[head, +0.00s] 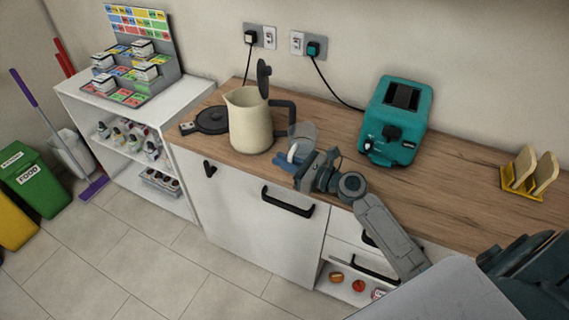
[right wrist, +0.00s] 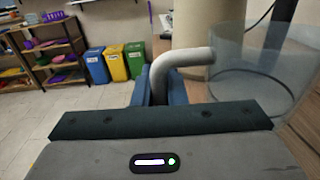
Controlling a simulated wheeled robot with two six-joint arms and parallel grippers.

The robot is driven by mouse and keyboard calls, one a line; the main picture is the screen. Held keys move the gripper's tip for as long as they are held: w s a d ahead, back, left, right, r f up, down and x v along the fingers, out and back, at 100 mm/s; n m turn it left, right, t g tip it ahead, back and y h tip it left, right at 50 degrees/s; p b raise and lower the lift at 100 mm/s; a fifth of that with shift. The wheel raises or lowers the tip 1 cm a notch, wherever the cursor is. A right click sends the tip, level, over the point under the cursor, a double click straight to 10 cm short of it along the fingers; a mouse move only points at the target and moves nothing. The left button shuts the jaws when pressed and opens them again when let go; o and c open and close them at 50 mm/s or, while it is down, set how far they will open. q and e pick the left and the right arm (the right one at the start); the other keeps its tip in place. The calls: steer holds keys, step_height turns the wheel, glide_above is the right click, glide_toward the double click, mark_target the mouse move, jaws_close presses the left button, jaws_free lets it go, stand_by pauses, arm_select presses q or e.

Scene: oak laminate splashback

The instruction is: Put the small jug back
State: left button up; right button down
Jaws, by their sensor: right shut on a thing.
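The small jug (head: 304,135) is clear and see-through with a pale handle. It is beside the cream kettle (head: 250,122), on its right, near the counter's front edge. I cannot tell whether its bottom touches the counter. My right gripper (head: 288,160) is shut on the jug's handle. In the right wrist view the pale handle (right wrist: 183,59) runs down between the blue fingers, and the clear wall (right wrist: 262,80) fills the right side. The kettle's lid stands open. My left gripper is not in view.
A black round kettle base (head: 211,120) lies left of the kettle. A teal toaster (head: 396,125) stands to the right, with a yellow toast rack (head: 527,176) farther right. The wooden counter (head: 460,170) is bare between them. Cords hang from the wall sockets.

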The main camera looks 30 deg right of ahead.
steer(key=shift+f, duration=0.4)
steer(key=shift+f, duration=0.15)
steer(key=c, duration=1.5)
jaws_free()
